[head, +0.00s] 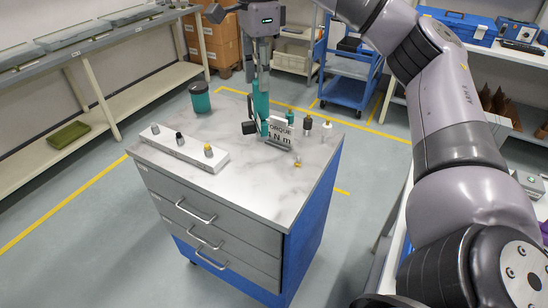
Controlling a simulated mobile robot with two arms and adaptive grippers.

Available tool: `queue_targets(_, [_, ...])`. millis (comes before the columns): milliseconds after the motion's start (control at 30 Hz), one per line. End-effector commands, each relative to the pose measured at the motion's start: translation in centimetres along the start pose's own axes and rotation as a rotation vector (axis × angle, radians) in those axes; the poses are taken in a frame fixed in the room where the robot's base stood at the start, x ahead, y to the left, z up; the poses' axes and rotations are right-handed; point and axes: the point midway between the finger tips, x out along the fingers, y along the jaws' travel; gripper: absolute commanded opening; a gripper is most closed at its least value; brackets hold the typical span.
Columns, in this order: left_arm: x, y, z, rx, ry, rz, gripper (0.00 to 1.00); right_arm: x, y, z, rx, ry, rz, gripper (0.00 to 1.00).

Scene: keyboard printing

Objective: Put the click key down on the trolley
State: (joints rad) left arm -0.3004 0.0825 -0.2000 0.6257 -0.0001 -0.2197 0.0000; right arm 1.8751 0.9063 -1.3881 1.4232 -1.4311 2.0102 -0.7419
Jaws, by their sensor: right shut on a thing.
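The trolley (245,190) has a marble-look top, grey drawers and a blue side. My right gripper (262,88) points down over the back middle of its top. It is shut on the click key (263,104), which looks like a teal, upright tool. I cannot tell whether the key touches the top. The fingers partly hide the key. My left gripper is not in view.
On the trolley are a teal, dark-lidded cup (199,98), a white rack (160,137) with several small pieces, a dark-topped piece (307,125) and a small yellow piece (298,163). The top's front right is mostly clear. A blue cart (347,80) stands behind.

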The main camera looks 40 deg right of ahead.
Motion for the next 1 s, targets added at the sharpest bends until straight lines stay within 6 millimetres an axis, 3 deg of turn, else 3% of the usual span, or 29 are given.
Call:
queue_targets(100, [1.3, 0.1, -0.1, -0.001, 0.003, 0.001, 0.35, 3.4, 0.1, 0.0, -0.002, 0.000, 0.007, 0.00])
queue_targets(400, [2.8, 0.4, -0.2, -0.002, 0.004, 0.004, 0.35, 10.4, 0.1, -0.2, 0.001, 0.002, 0.005, 0.00])
queue_targets(1000, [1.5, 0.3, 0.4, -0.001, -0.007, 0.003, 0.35, 18.2, 0.1, -0.2, 0.000, 0.002, 0.001, 0.00])
